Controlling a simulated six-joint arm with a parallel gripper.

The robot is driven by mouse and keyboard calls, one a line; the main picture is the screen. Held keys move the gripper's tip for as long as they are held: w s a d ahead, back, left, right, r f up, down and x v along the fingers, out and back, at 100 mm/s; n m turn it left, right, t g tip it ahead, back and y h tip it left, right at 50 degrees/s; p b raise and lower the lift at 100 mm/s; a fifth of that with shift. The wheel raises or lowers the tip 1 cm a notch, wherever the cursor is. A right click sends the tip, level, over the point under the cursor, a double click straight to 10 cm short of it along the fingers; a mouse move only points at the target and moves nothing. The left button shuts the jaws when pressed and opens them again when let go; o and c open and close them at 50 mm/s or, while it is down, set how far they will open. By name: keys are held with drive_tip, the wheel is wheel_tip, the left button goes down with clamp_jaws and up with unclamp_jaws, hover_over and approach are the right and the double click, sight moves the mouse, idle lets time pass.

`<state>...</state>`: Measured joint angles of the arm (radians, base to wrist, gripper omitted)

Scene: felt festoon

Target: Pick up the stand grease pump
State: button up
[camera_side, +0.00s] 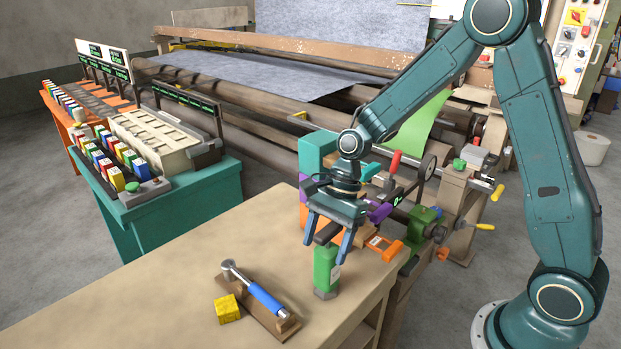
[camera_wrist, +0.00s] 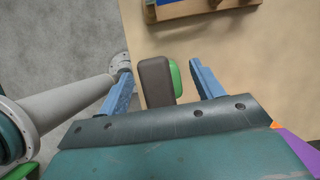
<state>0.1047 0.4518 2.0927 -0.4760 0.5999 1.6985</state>
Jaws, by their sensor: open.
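A green upright block-like item (camera_side: 326,270) with a grey foot and a pale label stands near the table's right edge. A blue-handled tool (camera_side: 262,295) with a metal head lies on a wooden rest to its left. Neither carries a readable name, so I cannot tell which is the stand grease pump. My gripper (camera_side: 325,250) is open and points down over the green item. In the wrist view, the green item (camera_wrist: 174,78) shows with a dark brown-grey part between my two blue fingers (camera_wrist: 160,70), with gaps on both sides.
A yellow block (camera_side: 228,309) sits against the wooden rest. Orange, purple and teal parts (camera_side: 385,248) and a green clamp crowd the space behind my gripper. The table top (camera_side: 190,275) is clear at the left. A teal cabinet (camera_side: 175,205) stands behind the table.

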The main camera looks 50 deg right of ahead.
clamp_jaws()
idle(0.4)
drive_tip(key=shift+r, duration=0.15)
drive_tip(key=shift+r, duration=4.95)
